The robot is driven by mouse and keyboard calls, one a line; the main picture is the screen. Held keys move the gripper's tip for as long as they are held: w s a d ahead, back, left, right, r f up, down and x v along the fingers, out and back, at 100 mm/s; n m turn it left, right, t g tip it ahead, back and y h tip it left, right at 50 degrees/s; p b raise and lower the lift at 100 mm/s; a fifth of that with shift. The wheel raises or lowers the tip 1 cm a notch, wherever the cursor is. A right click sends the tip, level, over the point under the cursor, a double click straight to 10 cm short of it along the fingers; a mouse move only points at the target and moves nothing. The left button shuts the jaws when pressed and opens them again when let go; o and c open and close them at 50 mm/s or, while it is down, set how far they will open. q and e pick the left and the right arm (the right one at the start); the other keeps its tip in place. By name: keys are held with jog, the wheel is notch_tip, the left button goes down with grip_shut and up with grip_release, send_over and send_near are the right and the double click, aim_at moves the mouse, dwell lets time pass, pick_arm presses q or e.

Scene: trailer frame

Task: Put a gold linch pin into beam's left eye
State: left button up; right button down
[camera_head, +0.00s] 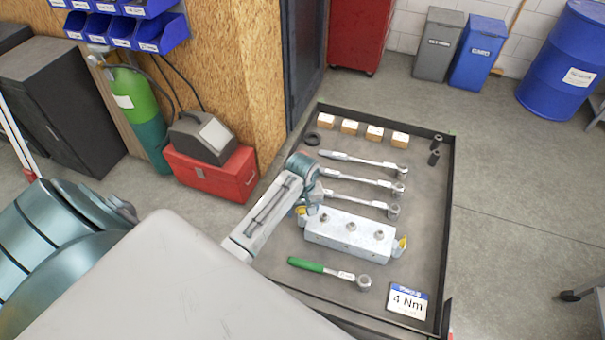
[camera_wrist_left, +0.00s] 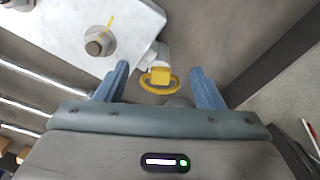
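The silver beam (camera_head: 350,236) lies in the tray with several bolts on top; its end also shows in the left wrist view (camera_wrist_left: 62,28). At its left end a gold linch pin (camera_head: 302,211) is partly hidden by my left gripper (camera_head: 306,203). In the left wrist view this pin's gold ring and block (camera_wrist_left: 160,77) are at a light grey stub on the beam's end. My left gripper (camera_wrist_left: 158,88) is open, one blue finger each side of the gold part, with visible gaps. Another gold pin (camera_head: 402,243) is at the beam's right end. My right gripper is not in view.
The dark tray (camera_head: 447,200) holds several wrenches behind the beam, a green-handled wrench (camera_head: 306,265) in front, a 4 Nm card (camera_head: 407,301), wooden blocks (camera_head: 349,126) and two dark sockets (camera_head: 435,150). Tray floor right of the beam is mostly clear.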

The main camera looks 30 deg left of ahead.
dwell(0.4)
pick_arm(q)
notch_tip(320, 180, up, 8)
jog(key=shift+f+b, duration=0.1)
jog(key=shift+b, duration=1.05)
notch_tip(320, 180, up, 3)
jog(key=shift+r+p, duration=0.1)
jog(key=shift+p, duration=0.5)
